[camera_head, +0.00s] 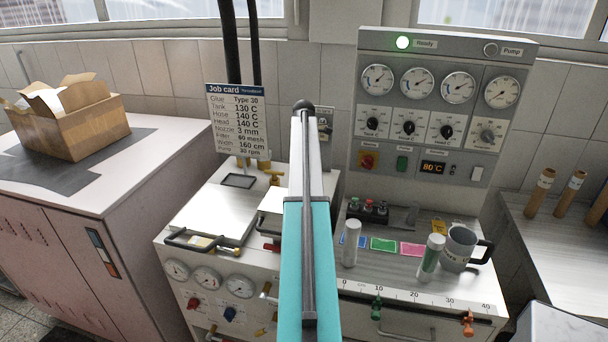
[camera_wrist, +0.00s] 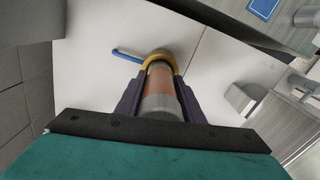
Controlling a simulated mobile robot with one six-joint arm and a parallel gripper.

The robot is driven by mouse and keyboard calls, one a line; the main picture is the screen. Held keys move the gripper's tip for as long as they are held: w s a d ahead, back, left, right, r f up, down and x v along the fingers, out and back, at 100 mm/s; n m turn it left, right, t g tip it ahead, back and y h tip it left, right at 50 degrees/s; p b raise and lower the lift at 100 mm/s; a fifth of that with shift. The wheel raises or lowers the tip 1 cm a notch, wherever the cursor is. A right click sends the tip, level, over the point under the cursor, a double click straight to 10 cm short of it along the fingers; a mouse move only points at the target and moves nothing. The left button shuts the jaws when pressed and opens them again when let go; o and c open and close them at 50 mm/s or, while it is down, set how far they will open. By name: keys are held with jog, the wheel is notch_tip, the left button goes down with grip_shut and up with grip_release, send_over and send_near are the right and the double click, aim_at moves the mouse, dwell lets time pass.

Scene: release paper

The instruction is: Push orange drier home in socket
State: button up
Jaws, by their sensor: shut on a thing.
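In the wrist view my gripper (camera_wrist: 160,97) has its two dark fingers on either side of the orange drier (camera_wrist: 160,103), a pale grey cylinder with an orange band, and is shut on it. A yellow ring (camera_wrist: 158,57), which looks like the socket, shows around the drier's far end. How deep the drier sits in it cannot be told. A blue lever (camera_wrist: 127,54) sticks out left of the ring. In the head view my arm hides the gripper, drier and socket.
A job card (camera_head: 235,117) stands behind the machine lid (camera_head: 212,213). A gauge panel (camera_head: 440,100) rises at the back.

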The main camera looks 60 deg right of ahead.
jog(key=shift+f+b, duration=0.35)
jog(key=shift+f, duration=0.7)
jog(key=o, duration=1.3)
notch_tip(320, 180, up, 14)
jog(key=b, duration=0.4)
jog(key=shift+f, duration=0.15)
dwell(0.7)
